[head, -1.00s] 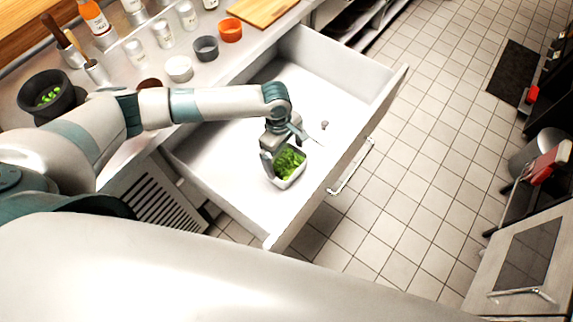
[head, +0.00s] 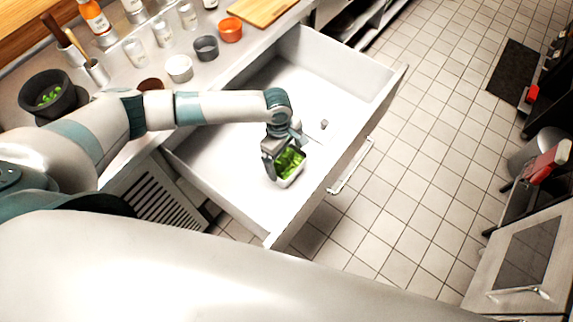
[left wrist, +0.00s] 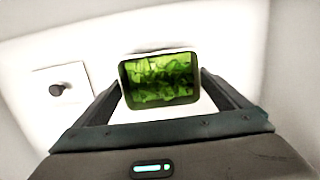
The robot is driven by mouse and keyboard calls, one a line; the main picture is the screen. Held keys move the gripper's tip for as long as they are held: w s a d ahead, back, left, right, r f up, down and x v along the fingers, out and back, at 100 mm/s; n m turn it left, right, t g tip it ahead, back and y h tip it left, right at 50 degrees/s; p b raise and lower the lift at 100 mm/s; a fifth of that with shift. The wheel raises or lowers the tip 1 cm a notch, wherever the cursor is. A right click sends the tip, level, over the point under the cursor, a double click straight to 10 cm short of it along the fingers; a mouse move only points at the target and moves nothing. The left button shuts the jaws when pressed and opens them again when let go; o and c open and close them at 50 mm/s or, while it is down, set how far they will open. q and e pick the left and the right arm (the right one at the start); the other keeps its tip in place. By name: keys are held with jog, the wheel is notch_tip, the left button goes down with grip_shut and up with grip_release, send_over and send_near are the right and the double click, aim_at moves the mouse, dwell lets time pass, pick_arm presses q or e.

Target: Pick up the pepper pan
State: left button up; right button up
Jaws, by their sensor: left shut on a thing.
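The pepper pan (head: 289,181) is a small white pan filled with chopped green pepper, in the open white drawer towards its near end. My left gripper (head: 284,160) reaches down into the drawer and is shut on the pan. The left wrist view shows the pan (left wrist: 160,80) between the two fingers of the gripper (left wrist: 160,95), with the green pieces inside it. I cannot tell whether the pan touches the drawer floor. My right gripper does not show in either view.
The open drawer (head: 230,190) has high walls around the pan. A small dark knob on a pale square (head: 323,124) lies beside it. The counter holds several cups, jars and a dark bowl (head: 48,96) of green pieces. Tiled floor (head: 400,190) is clear to the right.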

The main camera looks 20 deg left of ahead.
aim_at(286, 163)
pick_arm(q)
notch_tip(286, 163, up, 10)
jog(key=b, duration=0.1)
dwell(0.7)
dwell(0.3)
